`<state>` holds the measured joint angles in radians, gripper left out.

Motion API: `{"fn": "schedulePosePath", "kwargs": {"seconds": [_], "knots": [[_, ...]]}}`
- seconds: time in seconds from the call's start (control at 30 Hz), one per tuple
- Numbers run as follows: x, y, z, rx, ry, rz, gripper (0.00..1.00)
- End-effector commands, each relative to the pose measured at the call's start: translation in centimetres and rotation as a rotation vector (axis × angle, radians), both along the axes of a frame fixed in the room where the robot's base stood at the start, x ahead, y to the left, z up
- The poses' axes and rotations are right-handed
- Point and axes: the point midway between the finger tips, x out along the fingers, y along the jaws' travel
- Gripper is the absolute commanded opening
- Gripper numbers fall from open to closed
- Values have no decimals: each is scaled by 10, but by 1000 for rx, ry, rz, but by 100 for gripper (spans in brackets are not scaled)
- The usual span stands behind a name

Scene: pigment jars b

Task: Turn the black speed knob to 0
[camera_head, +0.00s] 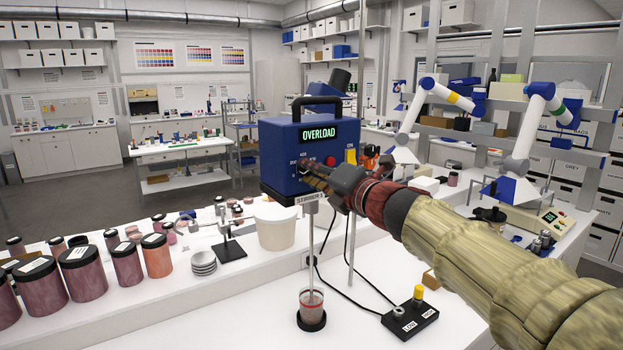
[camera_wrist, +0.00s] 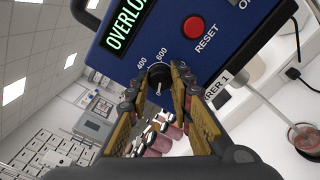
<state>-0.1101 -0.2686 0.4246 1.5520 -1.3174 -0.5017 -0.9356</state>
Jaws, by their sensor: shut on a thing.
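The blue stirrer box (camera_head: 281,160) has a lit green display reading OVERLOAD (camera_head: 318,133). Its black speed knob (camera_wrist: 159,74) shows in the wrist view between my gripper's fingertips (camera_wrist: 158,84), with a pale pointer line towards the bottom of the picture. The marks 400 and 600 are legible beside it; other marks are hidden. My gripper (camera_head: 309,173) is shut on the knob at the box's front, hiding most of it in the head view. A red RESET button (camera_wrist: 193,27) sits close by.
A stirring rod (camera_head: 310,250) runs down into a small beaker (camera_head: 311,306) of reddish liquid. A black switch box (camera_head: 410,318) with cables lies on the bench front. A white bucket (camera_head: 275,226) and several pigment jars (camera_head: 83,271) stand to the left.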

Motion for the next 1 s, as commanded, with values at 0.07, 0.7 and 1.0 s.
{"fn": "schedulePosePath", "kwargs": {"seconds": [0.07,0.7,1.0], "knots": [[0,0,2,-23,-22,0,0],[-1,0,4,-71,-54,-1,0],[0,0,3,-71,-52,0,36]]}}
